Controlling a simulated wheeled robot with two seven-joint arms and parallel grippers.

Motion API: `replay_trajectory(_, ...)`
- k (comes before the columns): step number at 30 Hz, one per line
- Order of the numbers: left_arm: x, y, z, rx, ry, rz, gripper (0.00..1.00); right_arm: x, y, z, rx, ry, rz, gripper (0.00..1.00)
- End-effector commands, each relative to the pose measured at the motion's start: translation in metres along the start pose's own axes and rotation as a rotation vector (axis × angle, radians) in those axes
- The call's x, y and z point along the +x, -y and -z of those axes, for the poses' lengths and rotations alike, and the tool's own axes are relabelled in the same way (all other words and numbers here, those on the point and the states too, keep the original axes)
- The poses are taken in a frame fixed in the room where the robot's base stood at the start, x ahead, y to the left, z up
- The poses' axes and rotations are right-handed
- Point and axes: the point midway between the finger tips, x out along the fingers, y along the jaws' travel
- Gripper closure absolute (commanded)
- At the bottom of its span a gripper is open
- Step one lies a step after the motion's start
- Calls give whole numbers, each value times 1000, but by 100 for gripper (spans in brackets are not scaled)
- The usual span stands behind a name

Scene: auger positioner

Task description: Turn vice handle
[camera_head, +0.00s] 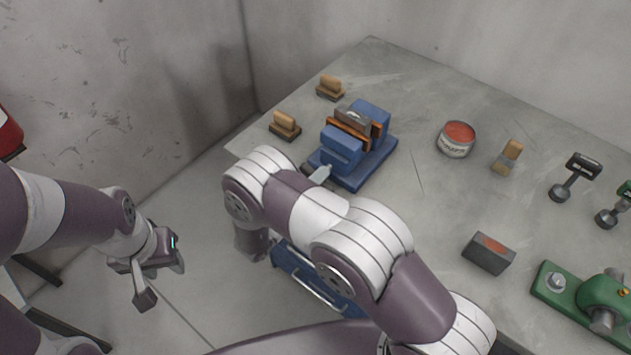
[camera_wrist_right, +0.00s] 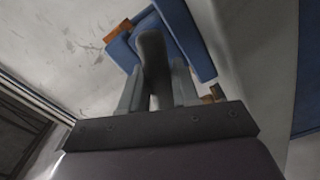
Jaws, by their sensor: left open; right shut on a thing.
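The blue vice (camera_head: 362,172) stands near the left edge of the grey table, with orange jaw faces and a dark block between its jaws. Its blue body also shows at the top of the right wrist view (camera_wrist_right: 190,42). A grey vice handle (camera_wrist_right: 150,48) runs between the fingers of my right gripper (camera_wrist_right: 156,88), which is shut on it. My left gripper (camera_head: 163,279) is open and empty, away from the table at the lower left.
Two wooden-handled brushes (camera_head: 285,124) (camera_head: 330,86) lie beside the vice. A red-topped tin (camera_head: 457,138), another brush (camera_head: 508,157), a dark block (camera_head: 488,253) and a green tool (camera_head: 600,303) are on the right. The table (camera_head: 420,215) is bare between them.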

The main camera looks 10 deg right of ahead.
Motion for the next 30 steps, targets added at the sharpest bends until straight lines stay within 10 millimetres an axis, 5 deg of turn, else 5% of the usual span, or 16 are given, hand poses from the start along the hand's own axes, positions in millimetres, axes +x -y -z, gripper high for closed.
replay_trajectory(18,26,0,-3,0,0,0,57,0,1,0,561,1,-1,100)
replay_trajectory(30,35,0,-4,0,0,0,57,0,0,0,774,0,-1,100)
